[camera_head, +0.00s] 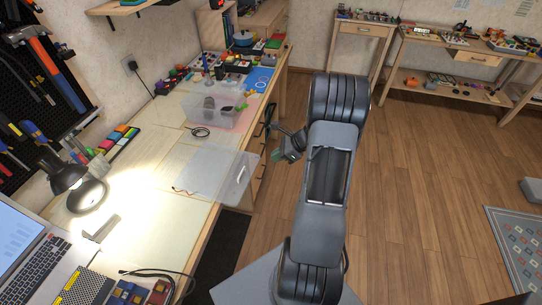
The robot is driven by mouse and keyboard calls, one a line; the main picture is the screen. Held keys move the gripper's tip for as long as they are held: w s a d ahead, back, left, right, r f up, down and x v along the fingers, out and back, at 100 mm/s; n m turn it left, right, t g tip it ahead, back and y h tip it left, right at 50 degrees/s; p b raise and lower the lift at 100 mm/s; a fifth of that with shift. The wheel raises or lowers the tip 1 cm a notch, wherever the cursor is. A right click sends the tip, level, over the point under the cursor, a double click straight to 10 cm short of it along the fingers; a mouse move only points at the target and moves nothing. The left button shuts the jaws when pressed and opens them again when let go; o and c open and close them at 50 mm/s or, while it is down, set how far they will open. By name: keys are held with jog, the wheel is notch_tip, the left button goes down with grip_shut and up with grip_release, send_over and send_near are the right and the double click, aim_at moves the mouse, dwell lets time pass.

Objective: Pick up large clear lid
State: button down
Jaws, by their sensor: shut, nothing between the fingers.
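The large clear lid (214,171) lies flat on the workbench near its front edge. It is a see-through, rectangular sheet with a pale rim and a white clip (240,175) on its right side. The lid's right side reaches the bench edge; I cannot tell whether it overhangs. My gripper (271,121) is small and dark in the head view, just off the bench edge, above and to the right of the lid. It is apart from the lid, shut and empty. My arm hides part of the floor behind it.
A clear bin (212,112) with items stands behind the lid, with a coiled black cable (200,132) beside it. A desk lamp (76,185), laptop (32,262) and several small tools crowd the near left. Open wooden floor (420,190) lies to the right.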

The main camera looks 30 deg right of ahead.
send_near(252, 171)
jog(key=x, duration=0.4)
jog(key=shift+w+f, duration=0.1)
jog(key=shift+f, duration=0.05)
jog(key=shift+w+a+p, duration=0.45)
jog(key=shift+w+a, duration=0.25)
jog(key=shift+a, duration=0.25)
jog(key=shift+w+a, duration=0.5)
jog(key=shift+a, duration=0.15)
